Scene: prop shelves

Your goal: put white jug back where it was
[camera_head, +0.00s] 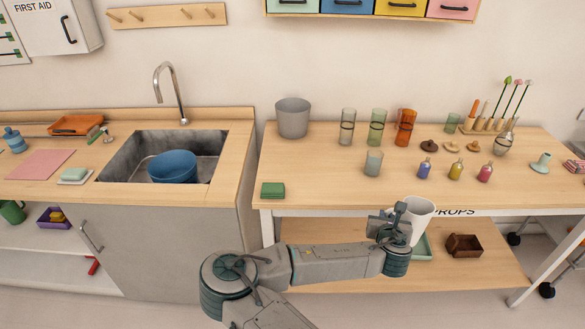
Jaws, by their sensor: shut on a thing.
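The white jug (421,212) is held in front of the front edge of the right-hand table, beside the PROPS lettering. My gripper (402,215) is shut on the jug from its left side. The jug looks roughly upright with its open top facing up, and it is clear of the tabletop. My wrist hides the jug's left side and part of its lower body, so the exact grip point is hard to see.
The table (330,190) bears a grey bucket (293,118), several glasses, small bottles (456,171) and a green block (273,190). Its front middle is bare. A lower shelf holds a brown box (464,245) and a green tray (422,248). A sink (125,162) is left.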

